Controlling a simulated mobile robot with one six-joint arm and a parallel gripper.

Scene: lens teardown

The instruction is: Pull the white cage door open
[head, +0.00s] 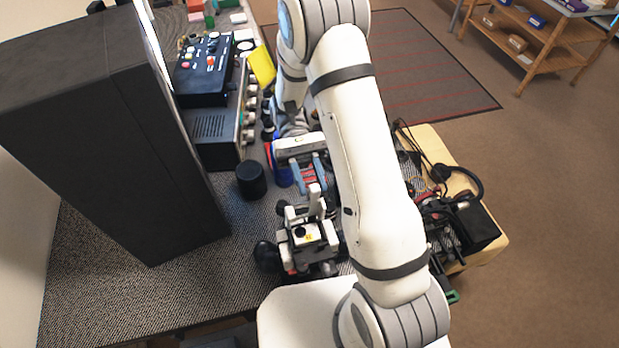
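My gripper (313,184) is near the middle of the head view, over the bench, pointing toward the near edge. It has a white body and blue-grey fingers that look spaced apart. Something red shows between or below them, and I cannot tell whether they touch it. Just in front of the fingertips stands a small white-and-black assembly (305,236) with an upright white post and a yellow mark. I cannot make out clearly which part is the white cage door. My arm hides the area to the right of the assembly.
A large black cabinet (110,130) stands at left on the grey bench (110,290). Behind it are a black control box (203,72) and a yellow card (262,66). A black cylinder (251,181) stands left of the gripper. Cables and headphones (462,185) clutter a yellow surface at right.

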